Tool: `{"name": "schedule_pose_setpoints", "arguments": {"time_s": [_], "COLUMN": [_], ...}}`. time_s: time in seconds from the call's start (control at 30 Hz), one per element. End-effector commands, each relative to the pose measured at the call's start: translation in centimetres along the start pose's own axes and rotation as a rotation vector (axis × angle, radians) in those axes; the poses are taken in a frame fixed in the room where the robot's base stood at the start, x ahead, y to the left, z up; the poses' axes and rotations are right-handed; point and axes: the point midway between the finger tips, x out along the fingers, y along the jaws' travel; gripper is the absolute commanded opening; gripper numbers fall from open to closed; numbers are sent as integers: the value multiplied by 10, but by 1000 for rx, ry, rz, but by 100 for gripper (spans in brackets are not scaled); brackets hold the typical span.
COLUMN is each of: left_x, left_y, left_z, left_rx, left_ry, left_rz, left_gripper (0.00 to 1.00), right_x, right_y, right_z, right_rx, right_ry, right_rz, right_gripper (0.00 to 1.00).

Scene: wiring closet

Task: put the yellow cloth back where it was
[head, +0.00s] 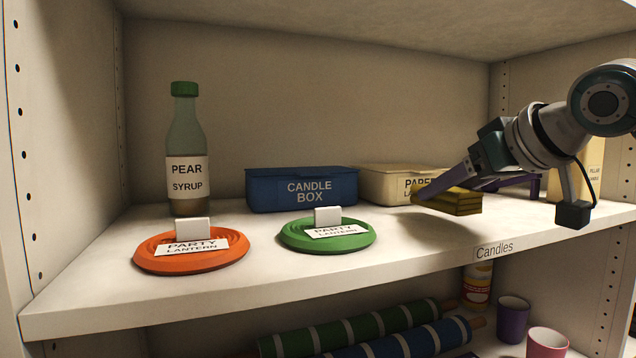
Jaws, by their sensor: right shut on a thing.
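The folded yellow cloth (456,204) is in the head view, right of centre. My right gripper (440,192) comes in from the right and is shut on it. The cloth is held a little above the shelf, with a shadow on the board below and left of it. It is in front of the cream box. My left gripper does not show.
On the shelf (300,285) stand a pear syrup bottle (186,150), an orange party lantern (190,256), a green party lantern (300,236), a blue candle box (302,190) and a cream box (382,183) partly hidden by my gripper. Bare board shows along the front.

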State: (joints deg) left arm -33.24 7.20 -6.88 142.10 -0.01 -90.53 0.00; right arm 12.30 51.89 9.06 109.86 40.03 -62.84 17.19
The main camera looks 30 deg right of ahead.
Motion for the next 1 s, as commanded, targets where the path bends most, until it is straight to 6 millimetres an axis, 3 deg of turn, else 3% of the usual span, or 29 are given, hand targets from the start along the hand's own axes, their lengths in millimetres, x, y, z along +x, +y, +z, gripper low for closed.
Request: {"name": "schedule_pose_setpoints", "arguments": {"time_s": [1.0], "left_x": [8], "left_y": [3], "left_z": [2], "left_rx": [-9], "left_ry": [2], "left_rz": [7], "left_gripper": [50], "right_x": [8], "right_y": [0], "right_z": [14], "right_rx": [0], "right_ry": [0], "right_rz": [0], "right_gripper": [0]}}
